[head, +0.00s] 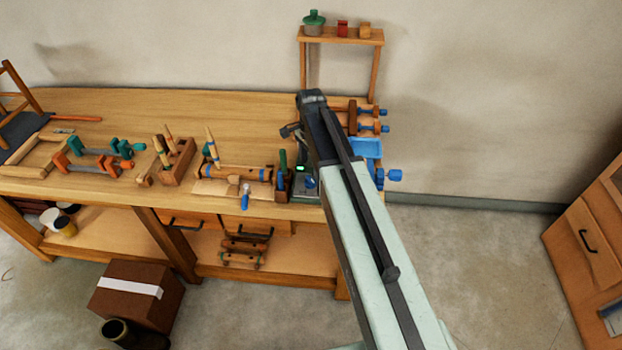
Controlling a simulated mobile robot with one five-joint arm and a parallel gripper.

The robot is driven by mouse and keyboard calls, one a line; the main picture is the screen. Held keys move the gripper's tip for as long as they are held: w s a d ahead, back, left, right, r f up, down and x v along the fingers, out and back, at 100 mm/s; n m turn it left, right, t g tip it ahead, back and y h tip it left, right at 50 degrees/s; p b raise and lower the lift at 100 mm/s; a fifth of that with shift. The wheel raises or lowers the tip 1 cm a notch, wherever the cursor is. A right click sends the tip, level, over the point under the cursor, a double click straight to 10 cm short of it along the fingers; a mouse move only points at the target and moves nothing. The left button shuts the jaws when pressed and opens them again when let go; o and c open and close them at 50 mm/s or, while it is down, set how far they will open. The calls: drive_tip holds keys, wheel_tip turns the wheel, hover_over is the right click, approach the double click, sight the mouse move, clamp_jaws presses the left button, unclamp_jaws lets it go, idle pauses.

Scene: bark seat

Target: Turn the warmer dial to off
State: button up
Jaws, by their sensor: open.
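The warmer (299,190) appears to be the small dark grey unit at the front right of the workbench, with a lit green display. A blue dial (309,182) shows on its front, close to the left edge of my arm. The dial's exact setting is too small to read. My gripper (292,131) shows only in part, as dark pieces left of the arm's far end, above and behind the warmer. It is open, holds nothing that I can see, and appears apart from the dial. My arm hides the warmer's right side.
On the workbench (110,185), clamps (95,163), a wooden tool block (176,165) and a wooden piece with a blue-handled tool (245,197) lie left of the warmer. A small shelf (341,36) rises behind.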

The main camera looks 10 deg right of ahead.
sight(311, 179)
wheel_tip(311, 179, down, 6)
drive_tip(key=b, duration=0.5)
drive_tip(key=shift+r, duration=0.1)
clamp_jaws()
